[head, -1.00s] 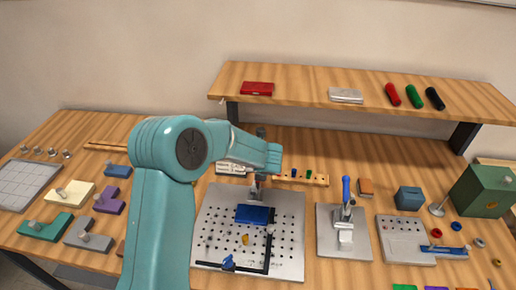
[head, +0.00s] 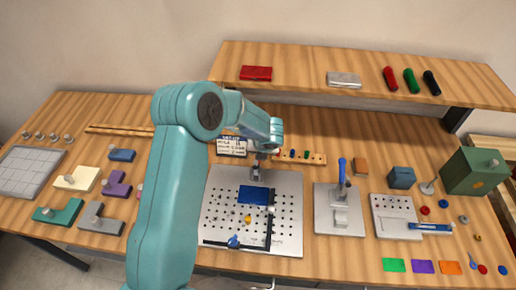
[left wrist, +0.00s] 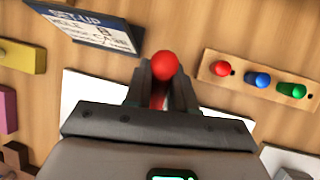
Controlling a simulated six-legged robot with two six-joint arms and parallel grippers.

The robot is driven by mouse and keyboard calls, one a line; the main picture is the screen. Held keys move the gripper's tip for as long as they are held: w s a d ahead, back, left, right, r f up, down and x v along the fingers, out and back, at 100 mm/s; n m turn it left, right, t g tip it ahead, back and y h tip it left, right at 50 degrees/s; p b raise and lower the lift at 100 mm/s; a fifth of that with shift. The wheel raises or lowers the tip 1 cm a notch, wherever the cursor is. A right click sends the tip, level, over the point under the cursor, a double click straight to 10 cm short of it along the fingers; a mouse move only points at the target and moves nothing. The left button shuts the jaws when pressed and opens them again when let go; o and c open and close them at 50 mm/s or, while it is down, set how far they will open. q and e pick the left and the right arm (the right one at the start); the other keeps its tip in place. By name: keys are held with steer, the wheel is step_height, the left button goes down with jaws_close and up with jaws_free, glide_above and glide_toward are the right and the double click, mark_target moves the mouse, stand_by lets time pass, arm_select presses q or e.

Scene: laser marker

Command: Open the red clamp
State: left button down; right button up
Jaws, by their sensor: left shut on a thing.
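My left gripper (head: 257,172) is over the back edge of the perforated grey plate (head: 287,182). In the left wrist view its two fingers (left wrist: 162,85) are shut around a red handle with a round red ball tip (left wrist: 163,65), which I take to be the red clamp's lever. The rest of the clamp is hidden under the gripper and my arm. A blue block (head: 253,195) lies on the plate just in front of the gripper. My right gripper is not in view.
A set-up sign (head: 231,146) stands close behind the gripper, on the left. A wooden strip with coloured knobs (head: 300,156) lies behind on the right. A blue-handled press (head: 342,180) stands right of the plate. A shelf (head: 300,82) spans the back.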

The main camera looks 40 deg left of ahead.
arm_select(q)
steer(key=shift+s+f, duration=0.15)
steer(key=shift+f, duration=0.1)
steer(key=c, duration=1.1)
jaws_free()
steer(key=v, duration=1.6)
steer(key=shift+r+b, duration=0.2)
steer(key=shift+b, duration=0.25)
steer(key=shift+w+d, duration=0.1)
steer(key=shift+w, duration=0.15)
steer(key=shift+s+f, duration=0.1)
steer(key=shift+s, duration=0.05)
